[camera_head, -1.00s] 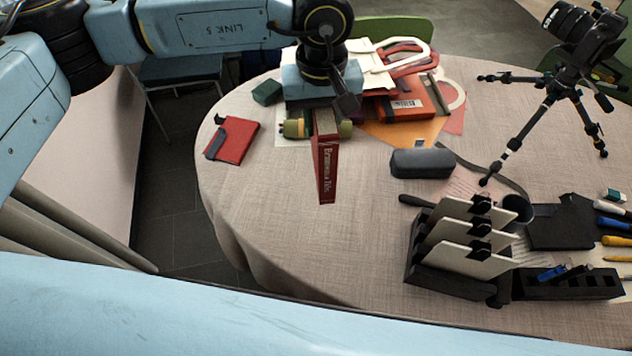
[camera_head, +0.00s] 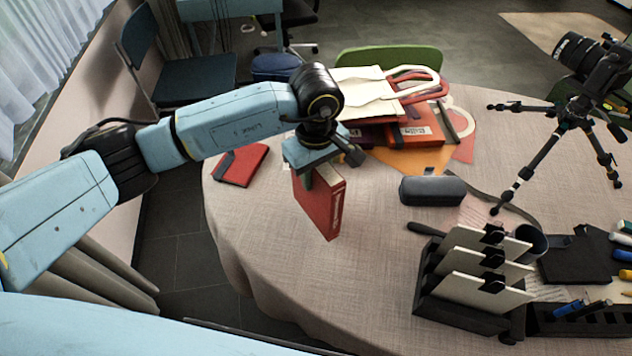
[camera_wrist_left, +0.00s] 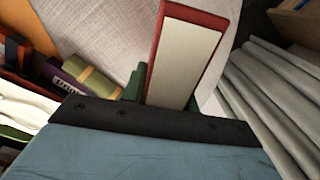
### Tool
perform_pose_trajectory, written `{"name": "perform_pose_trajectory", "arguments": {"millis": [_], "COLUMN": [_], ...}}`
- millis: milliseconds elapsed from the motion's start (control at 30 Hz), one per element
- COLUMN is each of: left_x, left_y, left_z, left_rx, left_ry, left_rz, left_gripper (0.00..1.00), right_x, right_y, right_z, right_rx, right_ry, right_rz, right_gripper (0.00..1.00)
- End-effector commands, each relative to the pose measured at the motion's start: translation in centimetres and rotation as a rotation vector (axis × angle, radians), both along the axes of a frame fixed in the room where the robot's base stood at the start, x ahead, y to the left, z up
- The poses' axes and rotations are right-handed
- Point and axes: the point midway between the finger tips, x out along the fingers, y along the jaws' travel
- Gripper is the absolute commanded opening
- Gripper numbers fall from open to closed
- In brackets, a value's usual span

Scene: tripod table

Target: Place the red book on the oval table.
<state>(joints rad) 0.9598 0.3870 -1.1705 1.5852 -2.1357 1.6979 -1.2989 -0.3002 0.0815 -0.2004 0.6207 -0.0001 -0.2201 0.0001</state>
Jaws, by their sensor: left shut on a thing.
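The red book (camera_head: 322,207) hangs from my left gripper (camera_head: 312,172), which is shut on its upper end. In the head view it is tilted, with its cover and lettered spine showing, over the left part of the oval table (camera_head: 270,240). I cannot tell whether its lower corner touches the cloth. In the left wrist view the book (camera_wrist_left: 182,55) shows its pale page edges and red cover, sticking out beyond the gripper. My right gripper is not in view.
A small red notebook (camera_head: 241,164) lies left of the held book. Books and bags (camera_head: 400,100) are piled behind. A grey case (camera_head: 432,190), a black rack with white panels (camera_head: 475,270) and a camera tripod (camera_head: 540,150) stand to the right. The cloth at the front left is bare.

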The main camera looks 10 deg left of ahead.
Motion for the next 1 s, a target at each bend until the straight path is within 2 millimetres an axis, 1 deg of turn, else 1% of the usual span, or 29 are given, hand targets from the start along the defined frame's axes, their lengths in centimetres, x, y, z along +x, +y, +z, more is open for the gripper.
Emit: {"name": "perform_pose_trajectory", "arguments": {"millis": [100, 200, 467, 600, 633, 700, 767, 800, 1000], "left_x": [-0.1, 0.0, 0.0, 0.0, 0.0, 0.0, 0.0, 0.0, 0.0], "left_y": [0.0, -0.1, -0.1, 0.0, 0.0, 0.0, 0.0, 0.0, 0.0], "left_z": [-1.7, -2.7, -2.8, -3.2, -3.3, -3.2, -3.2, -3.2, -3.2], "left_rx": [-0.001, -0.002, -0.001, -0.001, 0.001, 0.0, 0.0, 0.0, 0.0], "left_ry": [0.002, 0.001, -0.001, -0.001, 0.001, 0.001, 0.001, 0.001, 0.001], "left_rz": [0.001, 0.0, -0.001, -0.002, -0.001, -0.001, -0.001, -0.001, -0.001], "left_gripper": [0.0, 0.0, 0.0, 0.0, 0.32, 0.41, 0.49, 0.51, 0.51], "right_x": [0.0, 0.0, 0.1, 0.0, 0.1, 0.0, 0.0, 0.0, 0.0], "right_y": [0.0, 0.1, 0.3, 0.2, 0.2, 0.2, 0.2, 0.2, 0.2], "right_z": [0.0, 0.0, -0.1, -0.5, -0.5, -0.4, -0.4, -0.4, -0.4], "right_rx": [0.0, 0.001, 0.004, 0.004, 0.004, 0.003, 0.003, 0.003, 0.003], "right_ry": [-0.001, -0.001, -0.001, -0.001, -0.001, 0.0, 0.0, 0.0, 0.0], "right_rz": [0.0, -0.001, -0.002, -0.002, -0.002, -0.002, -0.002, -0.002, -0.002], "right_gripper": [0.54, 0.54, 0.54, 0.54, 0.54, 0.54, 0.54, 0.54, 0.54]}}
